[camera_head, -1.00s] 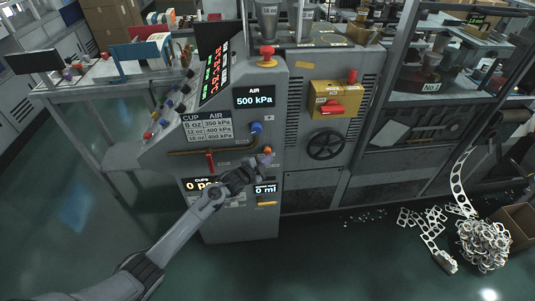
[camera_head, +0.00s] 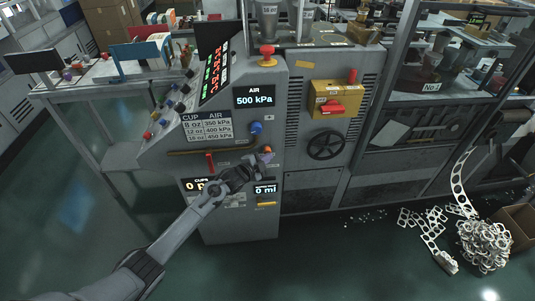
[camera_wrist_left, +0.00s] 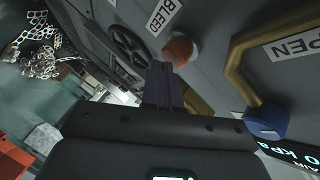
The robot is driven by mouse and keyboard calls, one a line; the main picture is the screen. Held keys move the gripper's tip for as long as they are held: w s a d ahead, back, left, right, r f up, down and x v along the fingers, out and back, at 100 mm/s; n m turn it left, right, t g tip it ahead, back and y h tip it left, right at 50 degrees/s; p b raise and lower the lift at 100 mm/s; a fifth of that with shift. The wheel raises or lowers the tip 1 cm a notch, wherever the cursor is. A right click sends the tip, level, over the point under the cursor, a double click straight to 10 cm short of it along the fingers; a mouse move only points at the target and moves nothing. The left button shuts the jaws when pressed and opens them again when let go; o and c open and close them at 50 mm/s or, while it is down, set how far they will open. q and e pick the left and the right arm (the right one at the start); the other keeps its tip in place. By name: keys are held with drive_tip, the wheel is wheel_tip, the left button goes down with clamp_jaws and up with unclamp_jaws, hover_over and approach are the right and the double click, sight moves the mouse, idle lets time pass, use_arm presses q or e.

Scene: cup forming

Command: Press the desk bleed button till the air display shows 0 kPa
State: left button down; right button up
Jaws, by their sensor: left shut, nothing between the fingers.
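The orange bleed button (camera_head: 267,149) sits on the front of the grey machine, below the blue knob. In the left wrist view the button (camera_wrist_left: 180,50) is a rounded orange knob beside a BLEED label (camera_wrist_left: 163,15). My left gripper (camera_head: 263,159) is shut and empty, its fingertips right at the button. In the left wrist view the closed fingers (camera_wrist_left: 162,76) overlap the button's near edge; I cannot tell whether they touch it. The air display (camera_head: 255,97) reads 500 kPa. My right gripper is not in view.
The blue knob (camera_head: 256,128) on its brass pipe is just above the button. A red lever (camera_head: 210,162) is to the left. A black handwheel (camera_head: 326,145) and a yellow box (camera_head: 335,98) with red handles are to the right.

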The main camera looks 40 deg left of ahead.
use_arm(q)
drive_tip(key=shift+w+a, duration=0.2)
drive_tip(key=shift+a, duration=0.05)
idle(0.7)
drive_tip(key=shift+s+d+p, duration=0.65)
drive_tip(key=shift+p, duration=0.1)
